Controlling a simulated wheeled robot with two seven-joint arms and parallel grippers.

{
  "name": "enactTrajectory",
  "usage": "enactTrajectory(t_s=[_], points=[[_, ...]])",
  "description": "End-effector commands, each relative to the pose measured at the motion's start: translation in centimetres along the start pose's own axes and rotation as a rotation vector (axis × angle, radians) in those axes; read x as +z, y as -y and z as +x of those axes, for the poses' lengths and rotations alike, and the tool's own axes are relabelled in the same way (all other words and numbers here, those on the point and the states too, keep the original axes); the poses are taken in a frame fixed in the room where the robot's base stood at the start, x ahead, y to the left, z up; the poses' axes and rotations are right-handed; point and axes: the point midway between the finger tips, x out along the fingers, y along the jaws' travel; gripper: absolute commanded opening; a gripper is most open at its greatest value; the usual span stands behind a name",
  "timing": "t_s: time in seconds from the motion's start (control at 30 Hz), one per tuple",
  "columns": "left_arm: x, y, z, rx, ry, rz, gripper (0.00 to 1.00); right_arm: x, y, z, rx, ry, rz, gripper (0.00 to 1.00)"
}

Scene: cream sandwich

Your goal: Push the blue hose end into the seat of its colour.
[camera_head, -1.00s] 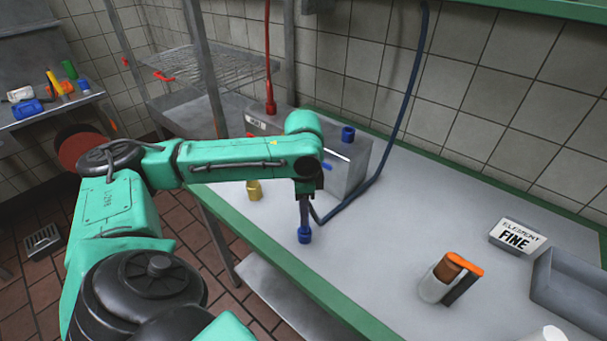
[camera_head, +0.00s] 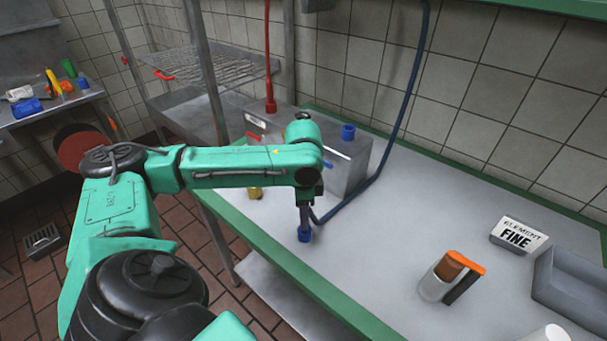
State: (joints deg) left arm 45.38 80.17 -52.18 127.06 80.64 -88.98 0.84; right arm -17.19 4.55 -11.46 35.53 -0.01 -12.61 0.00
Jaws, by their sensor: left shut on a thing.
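My left gripper (camera_head: 304,219) points down over the near edge of the table and is shut on the blue hose end (camera_head: 304,236), whose lower part shows below the fingers. The dark blue hose (camera_head: 401,119) comes down from above, passes right of the grey metal box (camera_head: 349,173) and bends back toward the gripper. A blue seat (camera_head: 348,132) stands on top of the box, behind and right of the gripper, apart from the hose end. My right gripper is not in view.
A red hose (camera_head: 268,60) ends in a red fitting (camera_head: 270,105) at the box's left end. A yellow piece (camera_head: 255,193) is partly hidden behind my forearm. An orange-handled container (camera_head: 443,279), a sign (camera_head: 518,235) and a grey tray (camera_head: 570,279) stand right. The table's middle is clear.

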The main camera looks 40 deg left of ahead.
Motion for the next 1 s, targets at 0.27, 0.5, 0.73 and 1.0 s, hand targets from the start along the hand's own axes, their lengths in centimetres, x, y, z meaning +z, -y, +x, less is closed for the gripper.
enactTrajectory(t_s=[0.27, 0.5, 0.73, 1.0], points=[[0.0, 0.0, 0.5, 0.000, 0.001, 0.000, 0.57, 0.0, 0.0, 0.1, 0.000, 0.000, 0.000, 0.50], [0.0, 0.0, 0.5, 0.000, 0.001, 0.000, 0.61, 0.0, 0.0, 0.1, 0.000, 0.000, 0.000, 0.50], [-0.1, 0.1, -1.4, -0.003, -0.003, 0.000, 0.61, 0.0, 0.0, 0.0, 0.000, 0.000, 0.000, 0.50], [-0.1, 0.0, -9.2, -0.003, -0.005, 0.002, 0.61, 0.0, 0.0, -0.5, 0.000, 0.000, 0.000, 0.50]])
